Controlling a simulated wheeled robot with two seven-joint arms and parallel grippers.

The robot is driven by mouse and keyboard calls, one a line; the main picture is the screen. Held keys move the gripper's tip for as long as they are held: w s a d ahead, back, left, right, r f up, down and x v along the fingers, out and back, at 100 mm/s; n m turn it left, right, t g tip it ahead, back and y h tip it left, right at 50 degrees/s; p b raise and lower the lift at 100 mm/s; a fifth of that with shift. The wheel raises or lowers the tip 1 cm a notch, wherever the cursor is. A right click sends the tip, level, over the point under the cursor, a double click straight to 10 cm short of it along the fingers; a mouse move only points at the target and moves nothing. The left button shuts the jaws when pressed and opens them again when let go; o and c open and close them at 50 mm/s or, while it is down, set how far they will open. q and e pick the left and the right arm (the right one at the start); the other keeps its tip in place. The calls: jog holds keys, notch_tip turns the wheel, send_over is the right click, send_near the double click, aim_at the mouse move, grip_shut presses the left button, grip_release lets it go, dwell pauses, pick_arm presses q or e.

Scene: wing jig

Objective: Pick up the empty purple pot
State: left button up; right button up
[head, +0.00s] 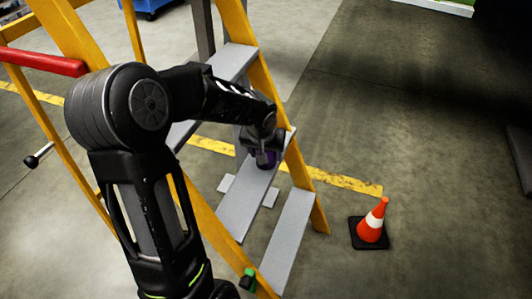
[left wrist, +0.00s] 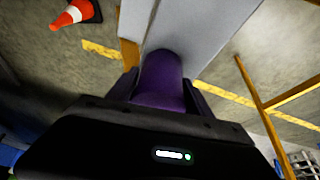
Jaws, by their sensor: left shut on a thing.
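The purple pot (left wrist: 162,80) is between the two fingers of my left gripper (left wrist: 160,88) in the left wrist view, and the gripper is shut on it. In the head view my left gripper (head: 262,157) is over a grey step of the yellow ladder, and only a small part of the purple pot (head: 271,158) shows beside it. I cannot tell whether the pot touches the step. The inside of the pot is hidden. My right gripper is not in view.
The yellow ladder (head: 316,208) with grey steps (head: 289,236) stands around my left arm. A red bar (head: 40,61) crosses at the left. An orange cone (head: 372,222) stands on the floor to the right. The floor beyond it is clear.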

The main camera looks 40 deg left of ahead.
pick_arm(q)
jog(key=shift+c, duration=0.8)
jog(key=shift+r, duration=0.1)
notch_tip(320, 180, up, 9)
jog(key=p, duration=0.3)
jog(key=shift+r, duration=0.45)
